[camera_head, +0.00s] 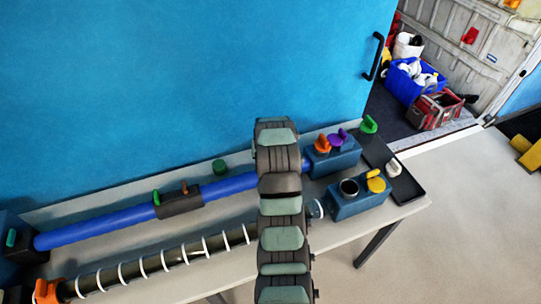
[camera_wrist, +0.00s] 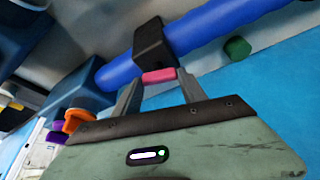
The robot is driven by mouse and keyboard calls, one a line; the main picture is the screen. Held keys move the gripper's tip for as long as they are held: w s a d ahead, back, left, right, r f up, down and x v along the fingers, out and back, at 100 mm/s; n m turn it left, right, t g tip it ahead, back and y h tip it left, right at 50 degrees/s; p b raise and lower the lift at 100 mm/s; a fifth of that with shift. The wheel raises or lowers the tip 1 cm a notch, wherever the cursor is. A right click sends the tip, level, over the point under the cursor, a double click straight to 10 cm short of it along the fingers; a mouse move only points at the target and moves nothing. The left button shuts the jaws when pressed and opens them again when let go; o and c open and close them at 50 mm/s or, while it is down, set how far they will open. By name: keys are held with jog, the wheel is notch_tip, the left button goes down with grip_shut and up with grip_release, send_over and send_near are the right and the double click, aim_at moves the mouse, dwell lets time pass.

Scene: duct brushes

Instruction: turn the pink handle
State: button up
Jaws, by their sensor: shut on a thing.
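The pink handle (camera_wrist: 158,76) shows in the wrist view as a short bar beside a black block (camera_wrist: 148,42) around the blue pipe (camera_wrist: 215,28). My gripper (camera_wrist: 159,74) has one finger at each end of the handle and is shut on it. In the head view my arm covers the pink handle, its block and my fingertips. The blue pipe (camera_head: 110,222) runs along the table there and passes behind my arm.
Another black block (camera_head: 178,202) with green and brown handles is on the pipe at left. A green cylinder (camera_head: 219,167) stands behind the pipe. Blue boxes (camera_head: 357,203) with orange, purple and yellow knobs stand at right. A ringed dark rod (camera_head: 165,259) lies in front.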

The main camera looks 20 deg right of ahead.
jog(key=shift+d+n+y, duration=0.1)
jog(key=shift+n+y, duration=0.4)
jog(key=shift+n, duration=1)
jog(key=shift+f, duration=0.1)
jog(key=o, duration=1.4)
jog(key=shift+c, duration=0.2)
jog(key=p+v, duration=0.4)
jog(key=v, duration=0.7)
